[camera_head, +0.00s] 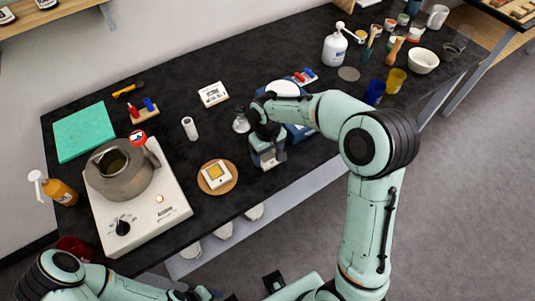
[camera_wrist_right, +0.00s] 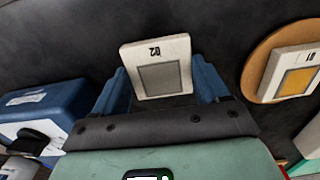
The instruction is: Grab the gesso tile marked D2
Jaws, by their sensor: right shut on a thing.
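The gesso tile marked D2 (camera_wrist_right: 158,72) is a white square block with a grey panel, its mark upside down in the right wrist view. My right gripper (camera_wrist_right: 163,88) is shut on it, with a blue finger on each side. My left gripper does not show.
A hot plate (camera_head: 165,215) with a grey pot (camera_head: 120,172) stands at the left. A white cylinder (camera_head: 189,128) and a white block (camera_head: 213,94) stand behind the board. A blue box (camera_wrist_right: 50,105) is beside my right gripper. Cups and bottles fill the far right.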

